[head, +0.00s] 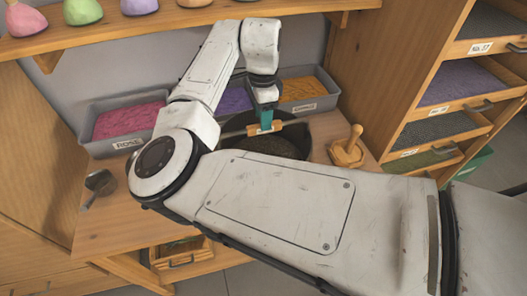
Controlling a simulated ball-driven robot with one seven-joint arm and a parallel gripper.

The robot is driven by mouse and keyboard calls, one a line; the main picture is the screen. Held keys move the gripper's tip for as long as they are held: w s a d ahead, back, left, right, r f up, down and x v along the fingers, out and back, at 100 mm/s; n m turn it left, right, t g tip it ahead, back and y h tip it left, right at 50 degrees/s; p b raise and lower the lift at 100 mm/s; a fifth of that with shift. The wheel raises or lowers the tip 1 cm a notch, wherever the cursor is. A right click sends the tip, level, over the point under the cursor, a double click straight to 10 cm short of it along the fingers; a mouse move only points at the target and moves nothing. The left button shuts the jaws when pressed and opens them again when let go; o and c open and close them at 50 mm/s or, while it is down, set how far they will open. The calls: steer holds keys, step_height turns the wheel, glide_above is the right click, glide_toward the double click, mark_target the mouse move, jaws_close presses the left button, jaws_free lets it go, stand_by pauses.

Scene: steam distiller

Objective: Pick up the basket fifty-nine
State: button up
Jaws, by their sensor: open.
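A dark round basket (301,127) stands on the wooden worktop, with brownish contents inside. A wooden-gripped handle (284,125) crosses over its top, with a small pale tag at its middle that is too small to read. My gripper (266,120), with teal fingers, points down at the middle of this handle. It is open, and its fingers overlap the handle grip in the head view; whether they touch it I cannot tell. My arm hides part of the basket's near side.
Grey trays of pink (128,120), purple (236,99) and orange (303,89) material line the back. A wooden stand with a peg (347,149) is right of the basket. A metal scoop (99,183) lies left. A drawer cabinet (452,85) rises right; a shelf (115,28) overhangs the back.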

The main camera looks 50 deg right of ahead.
mark_target(264, 133)
steer(key=shift+s+d+f+p, duration=0.1)
steer(key=shift+f+p, duration=0.35)
steer(key=shift+f, duration=1.2)
steer(key=shift+s+f+p, duration=0.1)
steer(key=shift+f+p, duration=0.3)
steer(key=shift+f, duration=1.2)
steer(key=shift+f, duration=0.25)
jaws_close()
